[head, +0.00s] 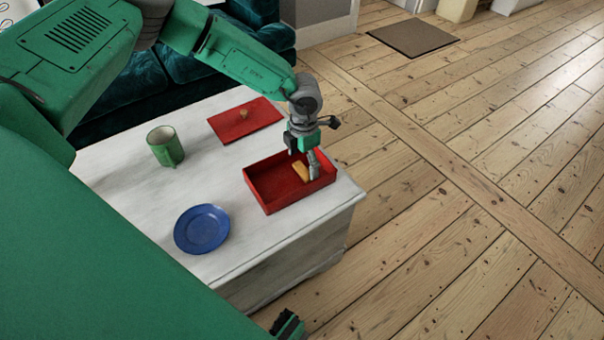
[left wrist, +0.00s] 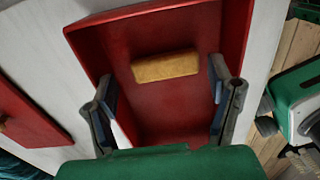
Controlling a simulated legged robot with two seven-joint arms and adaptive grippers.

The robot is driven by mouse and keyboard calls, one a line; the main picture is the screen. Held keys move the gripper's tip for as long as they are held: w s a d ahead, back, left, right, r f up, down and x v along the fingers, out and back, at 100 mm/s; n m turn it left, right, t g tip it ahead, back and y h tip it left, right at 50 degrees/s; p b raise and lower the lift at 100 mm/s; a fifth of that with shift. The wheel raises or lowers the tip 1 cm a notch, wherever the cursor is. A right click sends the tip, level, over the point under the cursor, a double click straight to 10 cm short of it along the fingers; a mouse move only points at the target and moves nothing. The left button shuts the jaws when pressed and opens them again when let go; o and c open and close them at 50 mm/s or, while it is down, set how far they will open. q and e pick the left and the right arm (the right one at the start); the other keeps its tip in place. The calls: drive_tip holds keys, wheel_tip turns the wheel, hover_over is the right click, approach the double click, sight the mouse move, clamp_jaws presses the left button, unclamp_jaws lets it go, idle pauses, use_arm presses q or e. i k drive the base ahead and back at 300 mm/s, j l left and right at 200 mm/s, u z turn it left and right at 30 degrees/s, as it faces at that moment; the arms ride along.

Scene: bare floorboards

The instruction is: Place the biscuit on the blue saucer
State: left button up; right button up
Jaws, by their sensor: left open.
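The biscuit (head: 301,170) is a tan oblong lying in the red tray (head: 262,196) on the white table. In the left wrist view the biscuit (left wrist: 165,67) lies flat on the tray floor, ahead of and between my fingers. My left gripper (head: 304,160) is open and empty, low over the tray, its fingers apart from the biscuit. It also shows in the left wrist view (left wrist: 163,100). The blue saucer (head: 202,229) is empty, near the table's front left. Part of what seems to be my right gripper (head: 287,325) shows at the bottom edge; its jaws are unclear.
A green mug (head: 165,146) stands behind the saucer. A flat red board (head: 246,121) with a small knob lies at the back of the table. The red tray has raised walls. The tabletop between saucer and tray is clear. A dark teal sofa (head: 150,80) stands behind.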

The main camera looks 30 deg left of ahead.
sight(203, 229)
drive_tip(key=k+j, duration=0.25)
drive_tip(key=k, duration=0.2)
drive_tip(key=k+j, duration=0.25)
drive_tip(key=k, duration=0.2)
